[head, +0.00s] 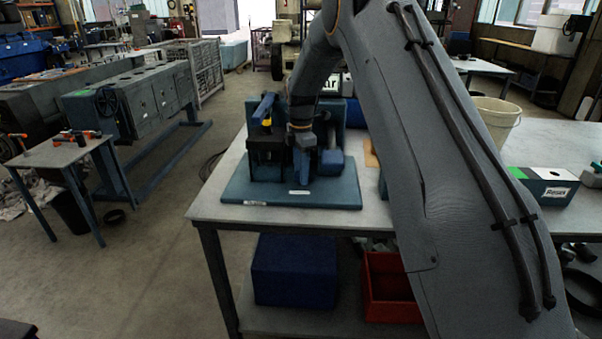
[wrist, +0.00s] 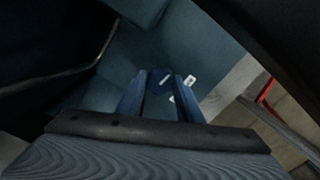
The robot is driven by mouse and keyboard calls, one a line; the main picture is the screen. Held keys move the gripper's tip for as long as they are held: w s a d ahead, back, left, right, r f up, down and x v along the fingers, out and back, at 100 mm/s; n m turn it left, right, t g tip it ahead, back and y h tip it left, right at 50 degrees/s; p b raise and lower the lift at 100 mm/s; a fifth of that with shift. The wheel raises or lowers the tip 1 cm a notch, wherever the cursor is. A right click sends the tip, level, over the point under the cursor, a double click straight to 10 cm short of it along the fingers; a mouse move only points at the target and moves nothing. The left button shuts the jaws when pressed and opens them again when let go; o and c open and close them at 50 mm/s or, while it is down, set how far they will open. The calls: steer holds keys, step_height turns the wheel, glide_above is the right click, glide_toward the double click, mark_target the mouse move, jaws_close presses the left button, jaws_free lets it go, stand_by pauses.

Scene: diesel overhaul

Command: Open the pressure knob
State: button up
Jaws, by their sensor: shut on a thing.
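The test device stands on a blue-grey base plate (head: 240,192) on the workbench, left of my arm. My gripper (head: 304,158) points down at the front of the device. In the wrist view my gripper (wrist: 159,77) has its two blue fingers on either side of a dark blue rounded knob (wrist: 160,84), which I take as the pressure knob. The fingers are shut on it. The image there is dark, and the knob's turned position cannot be told. In the head view the knob is hidden by my gripper.
A blue and yellow lever handle (head: 263,110) stands up just left of my gripper. A blue cylinder (head: 331,161) lies close on its right. A beige bucket (head: 495,117) and a green and white box (head: 543,186) are farther right on the bench (head: 212,205).

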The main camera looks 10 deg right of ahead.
stand_by(0.4)
steer(key=o, duration=1)
steer(key=shift+o, duration=0.2)
steer(key=shift+r+b, duration=1.15)
steer(key=shift+r, duration=2.8)
